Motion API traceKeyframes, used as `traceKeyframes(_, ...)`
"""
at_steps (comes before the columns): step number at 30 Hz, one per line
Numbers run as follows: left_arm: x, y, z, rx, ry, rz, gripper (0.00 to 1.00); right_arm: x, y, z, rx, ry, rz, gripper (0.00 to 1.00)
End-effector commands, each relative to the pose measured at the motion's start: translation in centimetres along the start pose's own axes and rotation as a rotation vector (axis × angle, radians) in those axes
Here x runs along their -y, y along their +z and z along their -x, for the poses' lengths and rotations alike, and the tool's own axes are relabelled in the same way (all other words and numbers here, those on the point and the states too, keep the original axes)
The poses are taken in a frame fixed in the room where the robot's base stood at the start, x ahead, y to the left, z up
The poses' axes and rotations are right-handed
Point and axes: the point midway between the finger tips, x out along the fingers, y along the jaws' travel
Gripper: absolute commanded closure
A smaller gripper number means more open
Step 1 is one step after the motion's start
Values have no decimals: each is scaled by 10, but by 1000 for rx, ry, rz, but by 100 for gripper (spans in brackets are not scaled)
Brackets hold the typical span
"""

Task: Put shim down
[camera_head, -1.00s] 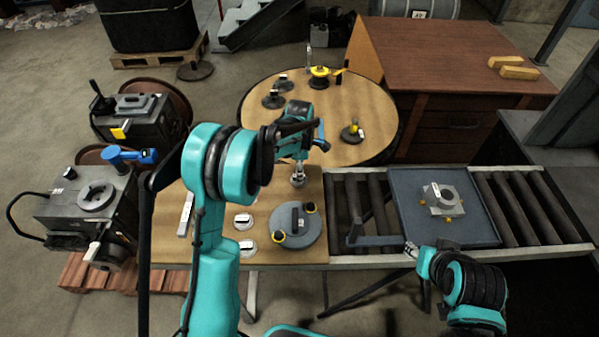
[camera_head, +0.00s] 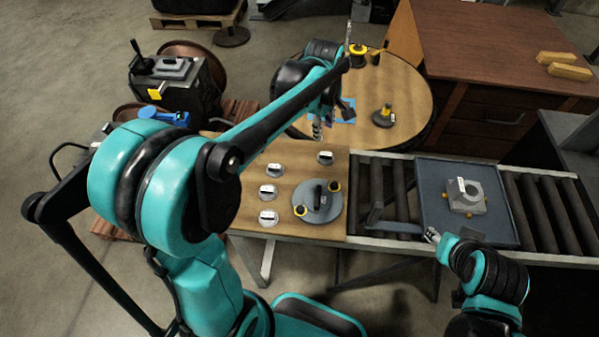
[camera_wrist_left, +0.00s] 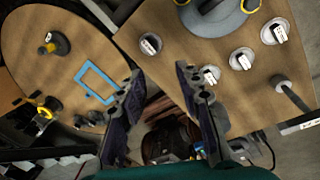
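A small pale round shim (camera_head: 325,157) with a white label lies flat at the back right of the wooden workbench. It also shows in the left wrist view (camera_wrist_left: 150,44), clear of the fingers. My left gripper (camera_head: 317,130) is above the bench's back edge, apart from the shim. In the left wrist view its two fingers (camera_wrist_left: 164,98) are spread with nothing between them. Three similar labelled discs (camera_head: 268,191) lie along the bench's left side. My right gripper (camera_head: 432,236) is near the front of the roller conveyor; its fingers are too small to read.
A grey disc (camera_head: 327,211) with a black handle and yellow knobs stands on the bench. Behind is a round table (camera_head: 408,88) with a blue frame (camera_wrist_left: 82,72) and a yellow-topped part (camera_head: 385,113). A blue tray (camera_head: 436,181) on the conveyor holds a grey block (camera_head: 466,203).

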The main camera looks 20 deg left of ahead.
Motion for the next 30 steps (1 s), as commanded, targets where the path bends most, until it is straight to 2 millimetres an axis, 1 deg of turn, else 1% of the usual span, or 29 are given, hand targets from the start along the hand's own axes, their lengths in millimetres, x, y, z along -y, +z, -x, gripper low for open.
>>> traceKeyframes(1,20,4,14,-11,37,-108,65,0,0,0,0,0,0,60)
traceKeyframes(3,43,10,28,-33,88,-272,65,0,0,0,0,0,0,60)
traceKeyframes(5,64,14,37,-60,129,-413,65,0,0,0,0,0,0,60)
traceKeyframes(6,77,17,42,-81,155,-506,65,0,0,0,0,0,0,60)
traceKeyframes(10,122,27,48,-166,228,-803,65,0,0,0,0,0,0,60)
traceKeyframes(12,142,32,46,-218,256,-948,65,0,0,0,0,0,0,60)
traceKeyframes(15,165,37,40,-288,283,-1118,65,0,0,0,0,0,0,60)
traceKeyframes(18,180,41,35,-341,297,-1235,65,0,0,0,0,0,0,60)
traceKeyframes(21,187,42,31,-371,301,-1300,65,0,0,0,0,0,0,60)
traceKeyframes(30,189,42,30,-381,303,-1322,65,0,0,0,0,0,0,60)
